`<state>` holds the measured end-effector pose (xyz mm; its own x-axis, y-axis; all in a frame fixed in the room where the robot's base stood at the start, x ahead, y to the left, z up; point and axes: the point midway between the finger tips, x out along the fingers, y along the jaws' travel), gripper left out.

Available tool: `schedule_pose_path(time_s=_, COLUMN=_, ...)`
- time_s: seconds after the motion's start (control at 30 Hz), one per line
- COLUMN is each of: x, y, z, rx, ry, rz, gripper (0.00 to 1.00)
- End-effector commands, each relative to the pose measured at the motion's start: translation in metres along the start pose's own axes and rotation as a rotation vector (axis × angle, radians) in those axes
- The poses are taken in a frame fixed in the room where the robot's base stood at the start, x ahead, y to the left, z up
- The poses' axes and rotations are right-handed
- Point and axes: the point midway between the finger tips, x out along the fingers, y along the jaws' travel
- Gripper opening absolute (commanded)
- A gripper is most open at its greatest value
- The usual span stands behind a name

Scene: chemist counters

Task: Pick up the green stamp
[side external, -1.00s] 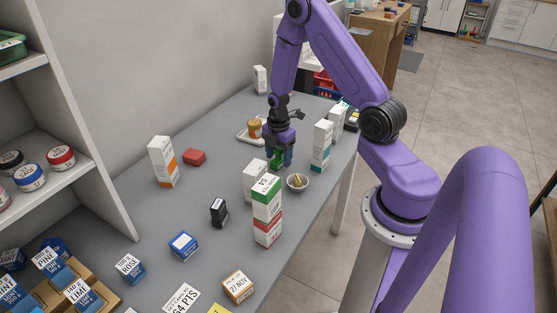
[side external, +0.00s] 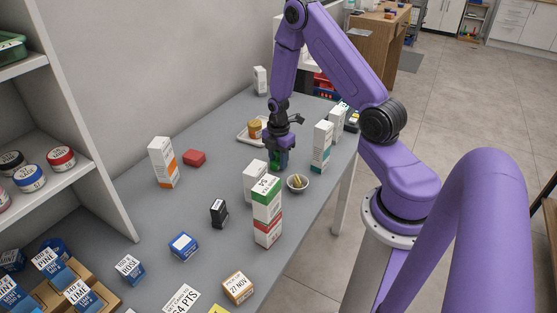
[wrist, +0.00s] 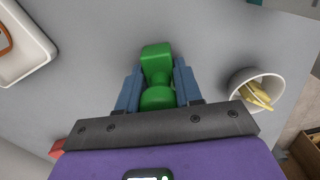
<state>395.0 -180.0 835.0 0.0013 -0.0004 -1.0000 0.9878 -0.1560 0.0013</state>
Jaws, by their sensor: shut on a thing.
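The green stamp (wrist: 157,68) stands between the blue fingers of my gripper (wrist: 158,88) in the wrist view, with a block-shaped end and a rounded knob. My gripper is shut on it, a finger on each side. In the side view my gripper (side external: 279,160) is low over the grey counter, behind a white box (side external: 255,180). The stamp is mostly hidden there, with only a little green showing between the fingers. I cannot tell whether the stamp touches the counter.
A small bowl (side external: 297,184) with yellowish items is close to the right of my gripper. Tall boxes (side external: 321,146) stand to the right, and a green-and-red box stack (side external: 267,212) in front. Counter to the left is clearer.

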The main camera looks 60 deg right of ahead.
Motion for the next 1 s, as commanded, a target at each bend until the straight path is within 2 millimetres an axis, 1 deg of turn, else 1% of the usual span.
schedule_pose_path(time_s=0.23, x=-0.011, y=0.001, z=0.000, rx=0.000, ry=0.000, rz=0.001, gripper=0.03)
schedule_pose_path(time_s=0.4, x=-0.032, y=0.001, z=0.000, rx=-0.001, ry=0.000, rz=0.003, gripper=0.03)
schedule_pose_path(time_s=0.8, x=-0.093, y=-0.049, z=-0.014, rx=-0.001, ry=0.000, rz=0.003, gripper=0.03)
schedule_pose_path(time_s=0.9, x=-0.100, y=-0.069, z=-0.019, rx=-0.001, ry=0.000, rz=0.000, gripper=0.03)
schedule_pose_path(time_s=1.0, x=-0.108, y=-0.085, z=-0.024, rx=-0.002, ry=0.000, rz=0.001, gripper=0.03)
